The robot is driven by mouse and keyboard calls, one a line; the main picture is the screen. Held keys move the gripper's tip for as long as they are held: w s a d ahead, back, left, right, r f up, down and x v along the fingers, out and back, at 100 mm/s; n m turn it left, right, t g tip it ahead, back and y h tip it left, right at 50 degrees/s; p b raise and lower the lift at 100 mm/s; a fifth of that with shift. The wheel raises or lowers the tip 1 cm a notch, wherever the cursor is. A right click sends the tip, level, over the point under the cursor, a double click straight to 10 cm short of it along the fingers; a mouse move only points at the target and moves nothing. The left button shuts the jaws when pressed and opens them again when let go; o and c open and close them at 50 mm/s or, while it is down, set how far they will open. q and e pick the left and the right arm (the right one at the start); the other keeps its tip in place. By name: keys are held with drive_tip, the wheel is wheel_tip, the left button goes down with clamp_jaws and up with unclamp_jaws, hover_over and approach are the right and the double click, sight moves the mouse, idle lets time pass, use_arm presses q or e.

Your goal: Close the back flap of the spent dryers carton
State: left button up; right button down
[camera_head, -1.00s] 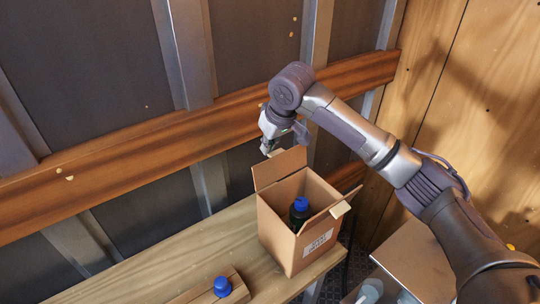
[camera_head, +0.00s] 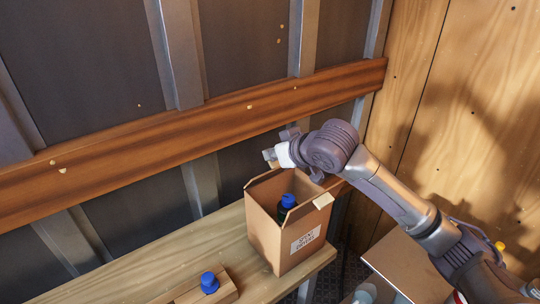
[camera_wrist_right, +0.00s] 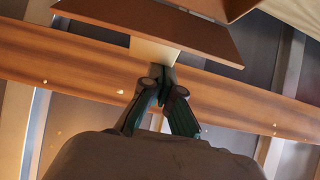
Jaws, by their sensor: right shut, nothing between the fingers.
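The brown carton (camera_head: 268,226) stands upright on the wooden bench, its top open, with a printed label on its front. A dark bottle with a blue cap (camera_head: 288,200) is inside. My right gripper (camera_head: 268,156) is at the carton's back edge, shut and empty. In the right wrist view its closed fingertips (camera_wrist_right: 161,74) point at a brown cardboard panel (camera_wrist_right: 150,28), seemingly the back flap, with a pale tab (camera_wrist_right: 153,51) at its edge. Contact is unclear. In the head view the back flap's angle is hard to tell, partly behind my wrist. My left gripper is not in view.
Another blue cap (camera_head: 209,281) shows on a wooden block at the bench's front. The bench (camera_head: 165,262) is clear left of the carton. A timber rail (camera_head: 120,148) and metal studs line the wall behind. A board-topped surface (camera_head: 400,262) is at the lower right.

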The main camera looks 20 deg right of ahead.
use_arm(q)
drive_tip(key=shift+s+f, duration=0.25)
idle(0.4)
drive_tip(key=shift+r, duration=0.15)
use_arm(e)
drive_tip(key=shift+r, duration=0.1)
